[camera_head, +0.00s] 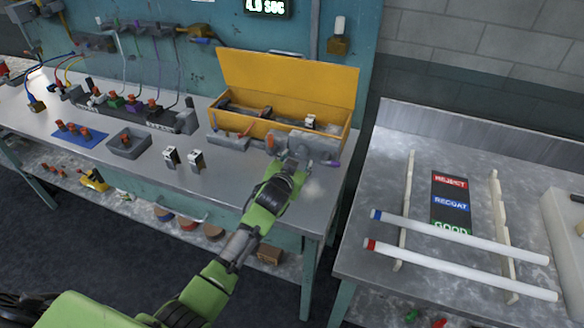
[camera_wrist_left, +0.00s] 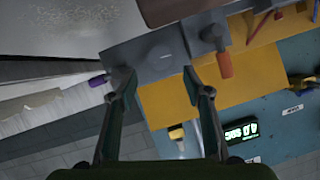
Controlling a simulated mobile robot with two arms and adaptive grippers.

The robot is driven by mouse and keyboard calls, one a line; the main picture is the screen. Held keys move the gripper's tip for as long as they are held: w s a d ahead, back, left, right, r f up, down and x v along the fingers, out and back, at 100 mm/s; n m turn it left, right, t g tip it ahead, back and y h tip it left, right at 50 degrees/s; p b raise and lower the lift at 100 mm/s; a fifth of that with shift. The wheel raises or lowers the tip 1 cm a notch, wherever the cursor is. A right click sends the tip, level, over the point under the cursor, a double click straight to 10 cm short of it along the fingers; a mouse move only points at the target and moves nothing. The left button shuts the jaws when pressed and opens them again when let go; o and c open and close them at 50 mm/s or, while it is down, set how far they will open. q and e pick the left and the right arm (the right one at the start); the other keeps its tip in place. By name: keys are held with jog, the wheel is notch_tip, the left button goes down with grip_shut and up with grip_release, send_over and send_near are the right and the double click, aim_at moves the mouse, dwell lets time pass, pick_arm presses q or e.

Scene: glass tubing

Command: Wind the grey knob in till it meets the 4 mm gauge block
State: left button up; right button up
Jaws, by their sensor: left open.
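My left gripper (camera_head: 297,154) is at the grey metal fixture (camera_head: 320,145) on the front right of the workbench. In the left wrist view its two fingers (camera_wrist_left: 157,80) are spread, with the fixture's grey body (camera_wrist_left: 140,48) beyond and between them. A round grey disc (camera_wrist_left: 160,60), perhaps the grey knob, shows on that body between the fingers; I cannot tell whether the fingers touch it. The fixture has an orange handle (camera_wrist_left: 224,65) on one side and a purple tip (camera_wrist_left: 97,81) on the other. I cannot make out the 4 mm gauge block. My right gripper is not in view.
An open yellow box (camera_head: 290,75) stands right behind the fixture. Two small white-and-black blocks (camera_head: 196,160) and a grey tray (camera_head: 128,143) lie to the left. A side table (camera_head: 385,230) on the right carries two white tubes (camera_head: 460,238). The bench front is clear.

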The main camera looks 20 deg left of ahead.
pick_arm(q)
jog(key=v, duration=0.6)
dwell(0.4)
